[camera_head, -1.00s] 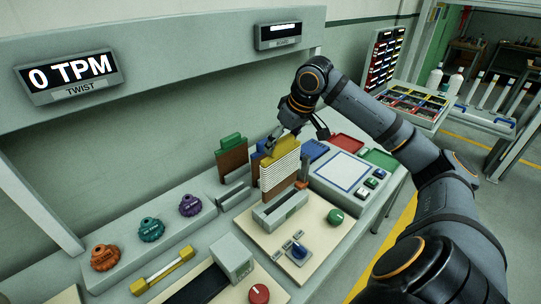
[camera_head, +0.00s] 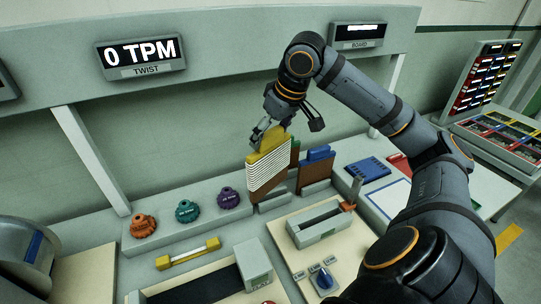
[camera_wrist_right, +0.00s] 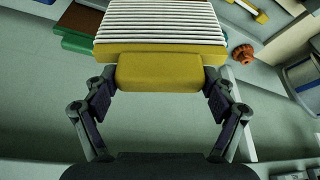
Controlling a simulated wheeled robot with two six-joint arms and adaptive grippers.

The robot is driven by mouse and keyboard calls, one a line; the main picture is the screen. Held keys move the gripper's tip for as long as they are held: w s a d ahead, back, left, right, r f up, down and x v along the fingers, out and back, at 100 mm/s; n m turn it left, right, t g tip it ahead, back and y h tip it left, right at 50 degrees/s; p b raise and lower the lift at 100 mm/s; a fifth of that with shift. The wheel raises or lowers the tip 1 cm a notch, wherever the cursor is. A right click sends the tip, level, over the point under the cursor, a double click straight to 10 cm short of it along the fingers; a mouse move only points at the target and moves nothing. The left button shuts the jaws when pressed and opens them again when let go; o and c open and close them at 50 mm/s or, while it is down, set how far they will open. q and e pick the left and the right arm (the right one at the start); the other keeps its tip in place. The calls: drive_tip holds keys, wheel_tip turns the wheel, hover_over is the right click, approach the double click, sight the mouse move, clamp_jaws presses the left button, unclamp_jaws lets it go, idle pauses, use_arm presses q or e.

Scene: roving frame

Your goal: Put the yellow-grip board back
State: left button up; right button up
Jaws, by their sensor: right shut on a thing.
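The yellow-grip board, a white ribbed panel with a yellow top (camera_head: 268,168), hangs upright from my right gripper (camera_head: 268,132). In the right wrist view the gripper (camera_wrist_right: 160,85) is shut on the yellow grip (camera_wrist_right: 158,72), with the ribbed panel (camera_wrist_right: 160,20) beyond it. In the head view the board is in front of the back ledge, overlapping the green-grip board (camera_head: 294,152) behind it. A blue-grip board (camera_head: 318,170) stands upright in a holder to its right. I cannot tell whether the yellow-grip board touches a holder. My left gripper is not in view.
A grey slotted fixture (camera_head: 320,222) stands on a cream panel at front. Orange (camera_head: 142,226), teal (camera_head: 187,211) and purple (camera_head: 228,197) knobs sit on the ledge at left. A yellow-ended bar (camera_head: 188,254) lies before them. A blue tray (camera_head: 367,170) is at right.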

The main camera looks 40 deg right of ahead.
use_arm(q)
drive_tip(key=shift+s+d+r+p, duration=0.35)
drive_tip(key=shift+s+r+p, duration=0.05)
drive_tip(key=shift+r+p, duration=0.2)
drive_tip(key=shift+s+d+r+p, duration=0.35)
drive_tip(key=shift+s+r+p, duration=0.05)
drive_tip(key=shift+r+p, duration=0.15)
use_arm(e)
drive_tip(key=w+d+f, duration=0.5)
drive_tip(key=d+f, duration=0.1)
drive_tip(key=f, duration=0.4)
drive_tip(key=shift+f, duration=0.2)
drive_tip(key=shift+f, duration=0.5)
drive_tip(key=o, duration=1.6)
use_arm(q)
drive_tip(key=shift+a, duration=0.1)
use_arm(e)
drive_tip(key=shift+r, duration=0.15)
